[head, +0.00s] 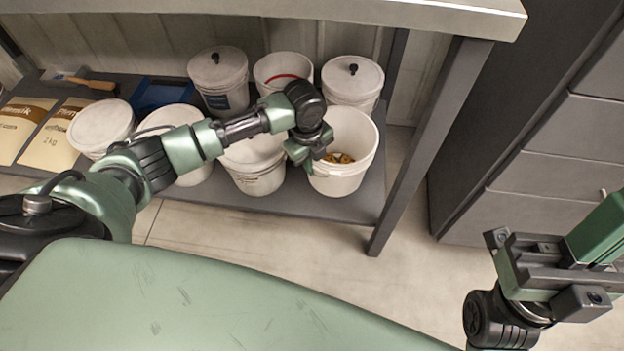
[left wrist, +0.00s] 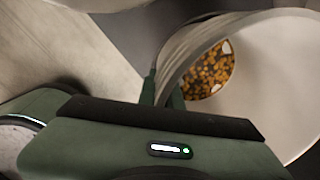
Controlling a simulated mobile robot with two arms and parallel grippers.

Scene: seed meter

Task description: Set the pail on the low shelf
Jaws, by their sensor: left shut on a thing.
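A white open pail (head: 345,180) with yellow-brown bits in its bottom is at the right front end of the grey low shelf (head: 300,205). It looks upright; I cannot tell whether its base rests on the shelf. My left gripper (head: 308,158) is shut on the pail's left rim. In the left wrist view, the pail (left wrist: 275,80) fills the right side, and its wall runs between the fingers of the left gripper (left wrist: 165,88). My right gripper (head: 540,265) is at the far right, away from the shelf, and its fingertips do not show clearly.
Several white buckets crowd the shelf, including a lidded one (head: 353,80) behind the pail and an open one (head: 255,165) to its left. Paper bags (head: 55,135) lie at the left. A table leg (head: 430,145) stands close right. The worktop (head: 400,12) overhangs the shelf.

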